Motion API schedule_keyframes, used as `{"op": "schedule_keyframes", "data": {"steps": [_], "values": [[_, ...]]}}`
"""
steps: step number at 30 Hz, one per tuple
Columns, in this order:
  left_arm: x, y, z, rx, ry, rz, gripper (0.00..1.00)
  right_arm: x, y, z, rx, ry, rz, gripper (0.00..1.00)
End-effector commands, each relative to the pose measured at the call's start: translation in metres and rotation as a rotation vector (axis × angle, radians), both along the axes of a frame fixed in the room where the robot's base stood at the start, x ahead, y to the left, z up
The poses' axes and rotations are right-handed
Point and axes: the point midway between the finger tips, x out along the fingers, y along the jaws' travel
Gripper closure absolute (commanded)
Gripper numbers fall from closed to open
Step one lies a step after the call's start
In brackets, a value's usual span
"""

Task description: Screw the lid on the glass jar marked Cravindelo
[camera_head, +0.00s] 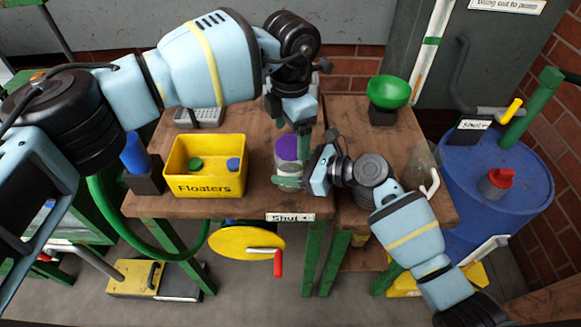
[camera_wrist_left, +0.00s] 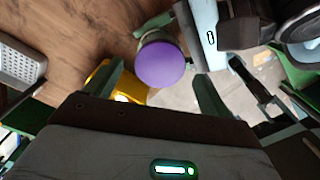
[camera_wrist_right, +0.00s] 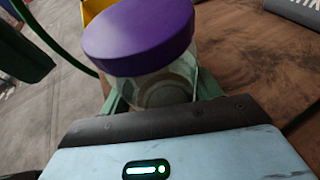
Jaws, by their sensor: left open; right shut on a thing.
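A glass jar (camera_head: 289,181) stands near the front edge of the wooden table with a purple lid (camera_head: 287,149) on its top. The lid looks level in the right wrist view (camera_wrist_right: 138,30); I cannot tell how tightly it sits. No name on the jar is readable. My right gripper (camera_wrist_right: 163,92) is shut on the glass body below the lid, coming from the right in the head view. My left gripper (camera_head: 299,138) points down above the jar, open. In the left wrist view the purple lid (camera_wrist_left: 160,63) appears between its fingers, with space on both sides.
A green bowl (camera_head: 389,91) stands at the back right. A blue drum (camera_head: 510,185) is beyond the table's right side.

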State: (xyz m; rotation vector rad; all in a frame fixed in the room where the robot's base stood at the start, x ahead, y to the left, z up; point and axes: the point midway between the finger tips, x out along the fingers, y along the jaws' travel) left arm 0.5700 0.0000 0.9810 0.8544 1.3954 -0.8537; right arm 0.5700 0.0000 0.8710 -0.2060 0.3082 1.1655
Motion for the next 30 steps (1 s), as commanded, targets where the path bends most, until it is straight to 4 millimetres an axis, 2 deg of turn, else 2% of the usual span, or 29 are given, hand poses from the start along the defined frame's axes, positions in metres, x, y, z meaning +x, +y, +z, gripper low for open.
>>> {"op": "schedule_keyframes", "data": {"steps": [9, 15, 21, 29, 30], "values": [[0.0, 0.0, 0.064, -0.001, -0.003, 0.001, 0.18, 0.0, 0.0, -0.001, -0.001, 0.0, 0.0, 1.0], [0.0, 0.0, 0.09, 0.0, 0.0, 0.0, 0.18, 0.0, 0.0, -0.001, -0.001, 0.0, 0.0, 1.0], [0.0, 0.0, 0.1, 0.0, 0.001, -0.001, 0.18, 0.0, 0.0, -0.001, -0.001, 0.0, 0.0, 1.0], [0.0, 0.0, 0.1, 0.0, 0.001, -0.001, 0.18, 0.0, 0.0, -0.001, -0.001, 0.0, 0.0, 1.0], [0.0, 0.0, 0.1, 0.0, 0.001, -0.001, 0.18, 0.0, 0.0, -0.001, -0.001, 0.0, 0.0, 0.32]]}}
